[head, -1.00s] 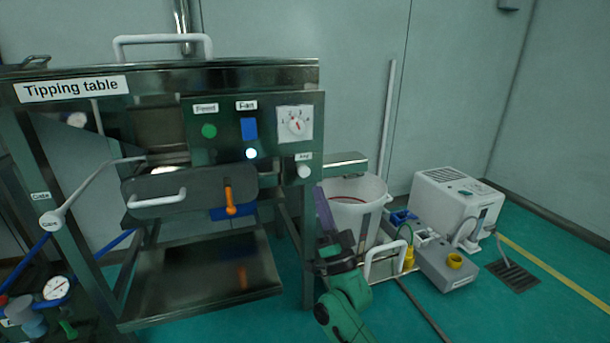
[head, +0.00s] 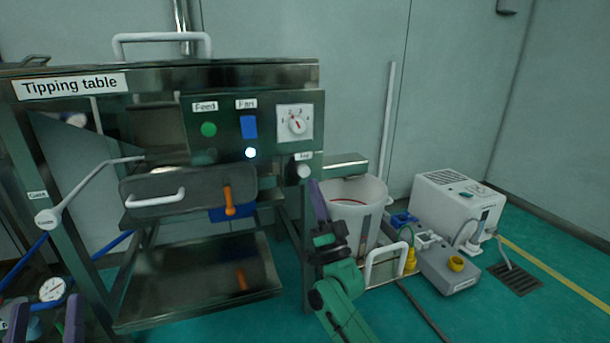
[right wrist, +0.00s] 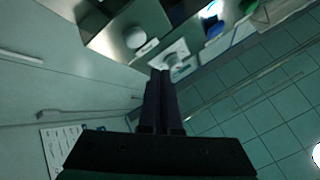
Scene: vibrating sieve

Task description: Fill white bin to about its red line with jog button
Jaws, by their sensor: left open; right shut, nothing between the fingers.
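The jog button (head: 304,171) is a white round knob under its label, low on the right of the tipping table's panel. It also shows in the right wrist view (right wrist: 135,37). My left gripper (head: 45,318) is open and empty at the bottom left.
The panel also has a green feed button (head: 209,129), a blue fan switch (head: 249,127), a lit lamp (head: 250,153) and a dial (head: 295,123). A white machine (head: 450,205) and grey box (head: 447,268) stand right of the bin.

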